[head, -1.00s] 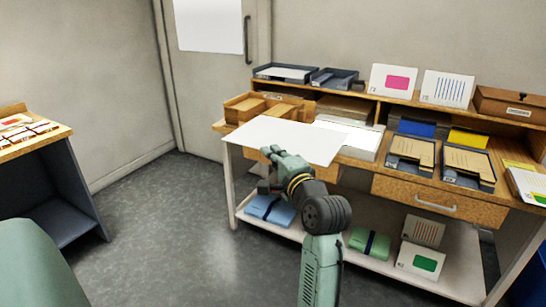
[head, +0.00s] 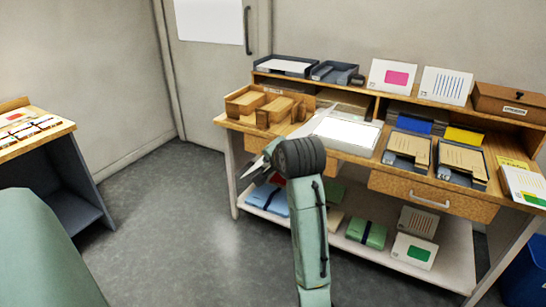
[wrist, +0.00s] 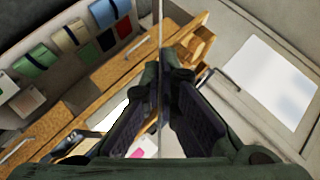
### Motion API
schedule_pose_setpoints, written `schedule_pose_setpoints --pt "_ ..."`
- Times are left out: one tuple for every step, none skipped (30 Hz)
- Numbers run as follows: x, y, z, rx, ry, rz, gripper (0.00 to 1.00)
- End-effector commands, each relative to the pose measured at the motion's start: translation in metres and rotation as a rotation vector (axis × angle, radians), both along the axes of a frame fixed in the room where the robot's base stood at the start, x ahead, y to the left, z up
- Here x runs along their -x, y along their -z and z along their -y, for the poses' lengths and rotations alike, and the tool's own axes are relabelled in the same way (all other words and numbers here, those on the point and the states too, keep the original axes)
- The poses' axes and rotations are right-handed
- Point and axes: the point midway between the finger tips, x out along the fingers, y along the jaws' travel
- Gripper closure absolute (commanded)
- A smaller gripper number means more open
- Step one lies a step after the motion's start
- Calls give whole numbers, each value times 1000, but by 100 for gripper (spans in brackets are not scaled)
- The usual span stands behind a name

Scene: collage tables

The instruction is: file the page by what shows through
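The page (wrist: 160,35) shows in the wrist view only as a thin pale line, seen edge-on, running up from between my fingers. My gripper (wrist: 164,78) is shut on it. In the head view my gripper (head: 256,166) is in front of the desk's left part, and the page is a thin sliver at most. Its faces are hidden. A bright white flat panel (head: 346,134) lies on the desk. Upright cards show a pink block (head: 391,76) and blue stripes (head: 446,86). Two dark trays, left (head: 408,149) and right (head: 461,164), hold tan folders.
Wooden trays (head: 262,105) stand on the desk's left end. Dark trays (head: 287,66) and a brown box (head: 511,101) are on the upper shelf. The low shelf (head: 385,252) carries folders and cards. A side table (head: 40,136) stands left. The floor between is clear.

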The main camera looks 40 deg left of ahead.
Motion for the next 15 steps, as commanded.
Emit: schedule_pose_setpoints --pt "0 1 0 2 0 0 100" --pt "0 1 0 2 0 -1 100" --pt "0 1 0 1 0 -1 100" --pt "0 1 0 0 0 -1 100" --pt "0 0 0 0 0 -1 100" --pt "0 0 0 2 0 0 100" --pt "0 0 0 12 -1 3 100" --pt "0 -1 -1 28 -2 8 100" --pt "0 -2 -1 65 -2 20 100" --pt "0 -3 -1 104 -1 30 100" --pt "0 -3 -2 152 -2 43 100" --pt "0 -4 -2 223 -1 61 100" --pt "0 -4 -2 281 0 77 100" --pt "0 -4 -2 338 0 91 100" --pt "-2 -4 1 354 3 97 100"
